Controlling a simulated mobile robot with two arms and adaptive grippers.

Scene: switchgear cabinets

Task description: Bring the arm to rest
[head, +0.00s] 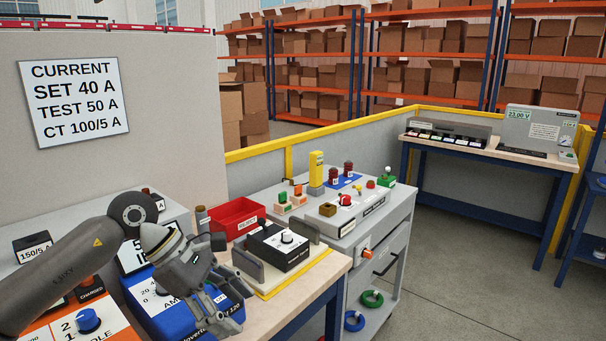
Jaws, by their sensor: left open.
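My left arm comes in from the lower left. Its gripper (226,285) is open and empty, with the fingers pointing down and to the right. It hangs in front of a blue device (150,304) with a dial, partly hiding it. I cannot tell whether the fingers touch the device. A black box with a white knob (283,243) stands on a yellow-edged board just right of the gripper. My right gripper is not in view.
A red bin (236,218) sits behind the black box. A grey cart (375,230) with switches and small parts stands to the right. A workbench (480,150) with instruments is at the back right. Open floor (460,285) lies at the lower right.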

